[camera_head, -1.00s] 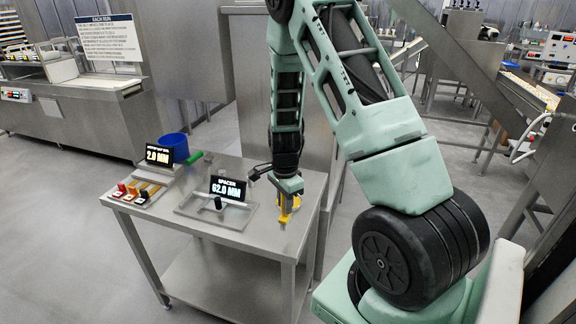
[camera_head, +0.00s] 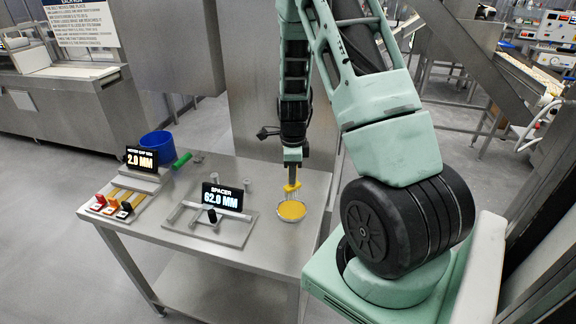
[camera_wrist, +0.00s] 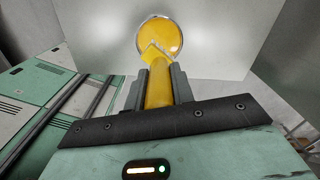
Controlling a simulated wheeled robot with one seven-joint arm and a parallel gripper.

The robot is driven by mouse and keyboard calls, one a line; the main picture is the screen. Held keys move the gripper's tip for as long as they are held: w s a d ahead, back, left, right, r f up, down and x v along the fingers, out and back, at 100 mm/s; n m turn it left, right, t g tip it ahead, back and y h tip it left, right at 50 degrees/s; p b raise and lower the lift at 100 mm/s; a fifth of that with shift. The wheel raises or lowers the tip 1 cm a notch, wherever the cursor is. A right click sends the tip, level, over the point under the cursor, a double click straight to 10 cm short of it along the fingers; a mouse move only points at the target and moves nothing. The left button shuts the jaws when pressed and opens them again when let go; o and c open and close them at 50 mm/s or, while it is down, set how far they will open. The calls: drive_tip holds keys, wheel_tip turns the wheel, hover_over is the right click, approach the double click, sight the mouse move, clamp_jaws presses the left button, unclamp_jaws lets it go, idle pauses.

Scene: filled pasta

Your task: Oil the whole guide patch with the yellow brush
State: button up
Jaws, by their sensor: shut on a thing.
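My gripper (camera_head: 292,164) is shut on the yellow brush (camera_head: 292,187), which points down at the table's right side. In the wrist view the yellow handle (camera_wrist: 158,92) sits between the two grey fingers. A round, silver-rimmed dish with yellow contents (camera_head: 291,211) stands on the table directly below the brush. The dish also shows beyond the brush in the wrist view (camera_wrist: 165,34). I cannot tell whether the brush tip touches the yellow contents. I cannot make out a guide patch in either view.
A metal frame (camera_head: 182,227) with a "SPACER 62.0 MM" display (camera_head: 222,197) stands left of the dish. Further left are a "2.0 MM" display (camera_head: 142,158), a blue bucket (camera_head: 157,144), a green cylinder (camera_head: 182,161) and red, orange and black-ended tools (camera_head: 112,204). The table's front right is bare.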

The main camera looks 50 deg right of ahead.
sight(292, 186)
drive_tip(key=shift+f+b, duration=2.45)
drive_tip(key=shift+f, duration=0.5)
drive_tip(key=shift+s+f+b, duration=0.1)
drive_tip(key=shift+f+b, duration=0.2)
drive_tip(key=shift+f, duration=0.3)
drive_tip(key=shift+r+p, duration=3)
drive_tip(key=shift+r, duration=0.55)
